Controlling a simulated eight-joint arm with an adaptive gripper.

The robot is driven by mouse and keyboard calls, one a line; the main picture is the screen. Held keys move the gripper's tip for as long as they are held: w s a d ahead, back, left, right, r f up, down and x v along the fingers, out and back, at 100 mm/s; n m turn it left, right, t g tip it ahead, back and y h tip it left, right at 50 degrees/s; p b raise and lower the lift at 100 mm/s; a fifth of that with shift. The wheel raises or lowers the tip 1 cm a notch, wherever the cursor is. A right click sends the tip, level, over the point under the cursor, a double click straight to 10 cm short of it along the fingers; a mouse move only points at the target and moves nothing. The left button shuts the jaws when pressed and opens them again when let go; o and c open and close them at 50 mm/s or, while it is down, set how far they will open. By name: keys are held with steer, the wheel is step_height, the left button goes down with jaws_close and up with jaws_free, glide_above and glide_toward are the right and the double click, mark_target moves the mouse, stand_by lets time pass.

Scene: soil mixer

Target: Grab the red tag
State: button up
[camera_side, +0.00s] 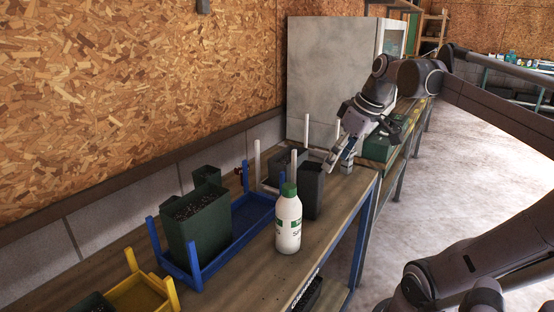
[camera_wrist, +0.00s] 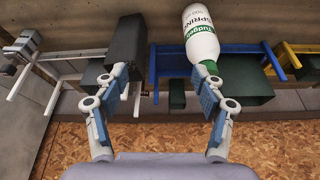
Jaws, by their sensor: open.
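A small dark red spot (camera_side: 239,172), which may be the red tag, shows in the side view near the back wall, by the far end of the blue tray (camera_side: 245,238). It is too small to make out its shape. I cannot find a red tag in the wrist view. My gripper (camera_side: 341,157) is open and empty, above the bench near the tall dark pot (camera_side: 312,190). In the wrist view its fingers (camera_wrist: 161,72) are spread wide, with the dark pot (camera_wrist: 127,52) beyond the left finger and the white bottle (camera_wrist: 201,34) beyond the right one.
A green-capped white bottle (camera_side: 288,222) stands at the bench's front edge. A soil-filled green pot (camera_side: 196,228) stands in the blue tray, with a smaller pot (camera_side: 206,175) behind. A yellow tray (camera_side: 137,294) is at near left. A white-posted tray (camera_wrist: 64,68) and grey cabinet (camera_side: 333,75) are also there.

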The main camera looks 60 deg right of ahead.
stand_by(0.3)
steer(key=w+d+r+n+g, duration=0.15)
steer(key=w+d+n, duration=0.25)
steer(key=w, duration=0.4)
steer(key=n+g+h, duration=0.3)
steer(key=n+h, duration=0.3)
steer(key=n, duration=0.7)
glide_toward(239, 167)
steer(key=x, duration=0.2)
steer(key=shift+t, duration=0.25)
steer(key=shift+s+x, duration=0.15)
steer(key=shift+x, duration=2.45)
steer(key=shift+s+x, duration=0.1)
steer(key=shift+x, duration=2.5)
steer(key=c, duration=1.1)
